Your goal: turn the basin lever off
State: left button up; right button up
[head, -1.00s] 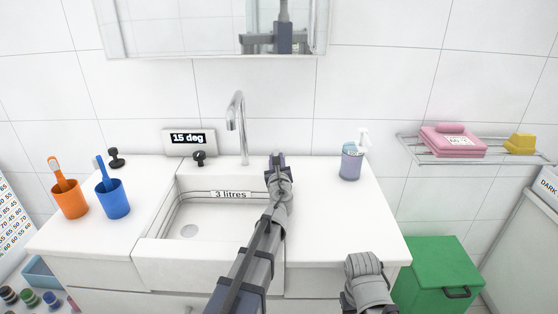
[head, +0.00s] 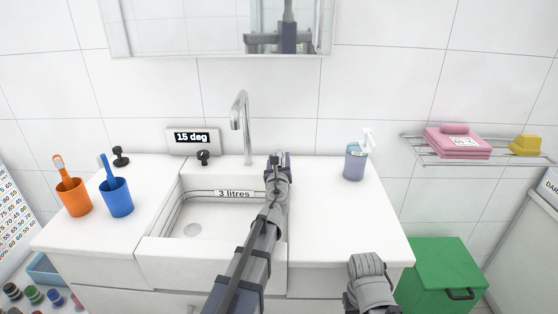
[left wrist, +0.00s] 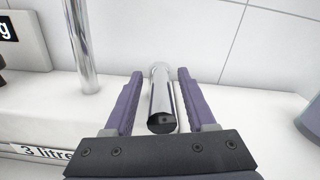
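The basin lever (left wrist: 161,95) is a short chrome bar with a dark end, seen in the left wrist view behind the basin's right end. My left gripper (left wrist: 158,88) is open, with one purple finger on each side of the lever; I see no clear grip on it. In the head view my left gripper (head: 278,162) is at the basin's back right corner and hides the lever. The chrome spout (head: 239,110) rises to its left; I see no water stream. The white basin (head: 205,218) has a "3 litres" label. My right arm shows at the lower right, its fingers out of view.
A display (head: 192,138) reads "15 deg". Black knobs stand near it (head: 204,158) and further left (head: 121,157). An orange cup (head: 75,198) and a blue cup (head: 116,199) are left, a soap bottle (head: 354,163) right. The right counter (head: 335,225) is mostly clear.

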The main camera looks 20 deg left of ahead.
pick_arm(q)
jog(key=v, duration=0.7)
jog(key=shift+s, duration=0.4)
jog(key=shift+d, duration=0.15)
